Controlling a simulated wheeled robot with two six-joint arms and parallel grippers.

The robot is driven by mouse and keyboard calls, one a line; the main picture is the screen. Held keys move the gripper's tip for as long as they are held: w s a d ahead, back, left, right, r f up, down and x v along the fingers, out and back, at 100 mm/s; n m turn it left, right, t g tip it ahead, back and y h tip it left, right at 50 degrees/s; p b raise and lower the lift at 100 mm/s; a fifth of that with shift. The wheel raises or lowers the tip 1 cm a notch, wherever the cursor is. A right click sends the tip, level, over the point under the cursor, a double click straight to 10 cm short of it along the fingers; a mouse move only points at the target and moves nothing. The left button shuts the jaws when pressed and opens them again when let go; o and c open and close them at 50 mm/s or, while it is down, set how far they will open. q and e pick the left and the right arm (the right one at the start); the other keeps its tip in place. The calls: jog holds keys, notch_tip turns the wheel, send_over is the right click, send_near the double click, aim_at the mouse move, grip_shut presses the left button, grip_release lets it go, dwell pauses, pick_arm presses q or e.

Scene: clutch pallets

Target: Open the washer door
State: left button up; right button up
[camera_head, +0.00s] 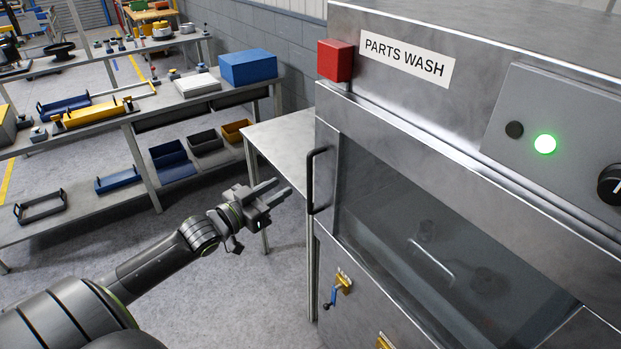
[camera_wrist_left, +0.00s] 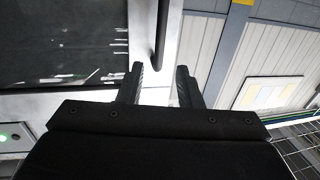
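The parts washer is a steel cabinet labelled PARTS WASH, at the right in the head view. Its door (camera_head: 440,250) is shut and has a dark glass window. A black vertical bar handle (camera_head: 311,181) sits at the door's left edge; the wrist view shows it too (camera_wrist_left: 161,35). My left gripper (camera_head: 284,188) is just left of the handle, apart from it and pointing toward it. In the wrist view my left gripper (camera_wrist_left: 161,72) is open and empty, with the handle's end ahead, roughly in line with the gap. My right gripper is not in view.
A red box (camera_head: 335,60) sits at the washer's upper left corner. A green light (camera_head: 545,144) glows on its panel. A steel side table (camera_head: 283,138) stands beside the washer behind my gripper. A workbench with trays and a blue box (camera_head: 248,67) is farther back. Floor between is clear.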

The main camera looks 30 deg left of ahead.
aim_at(308, 171)
pick_arm(q)
jog(key=w+b, duration=0.1)
jog(key=w, duration=0.1)
jog(key=w+d+b, duration=0.1)
jog(key=w+b, duration=0.1)
jog(key=w, duration=0.3)
jog(key=w+d, duration=0.1)
jog(key=w, duration=0.1)
jog(key=shift+w, duration=0.35)
jog(key=shift+w+d, duration=0.15)
jog(key=shift+w, duration=0.55)
grip_shut()
